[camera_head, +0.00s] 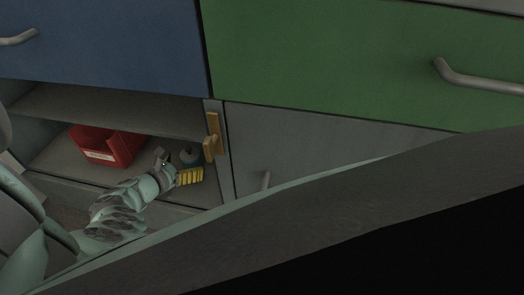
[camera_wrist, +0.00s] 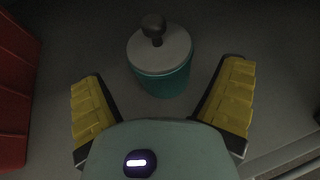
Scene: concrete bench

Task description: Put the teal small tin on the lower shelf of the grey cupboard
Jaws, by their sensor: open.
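The teal small tin (camera_wrist: 162,78) has a grey lid and a dark knob, and stands upright in the wrist view. It is ahead of my gripper (camera_wrist: 163,100), between the lines of its two yellow fingers. The fingers are open and do not appear to touch it. In the head view the tin (camera_head: 190,157) is on the lower shelf (camera_head: 62,158) of the open grey cupboard. My gripper (camera_head: 188,176) reaches into that compartment, partly covering the view of the tin.
A red bin (camera_head: 108,146) stands on the same shelf left of the tin, also at the left edge of the wrist view (camera_wrist: 14,90). Blue (camera_head: 100,40) and green (camera_head: 350,60) fronts are above.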

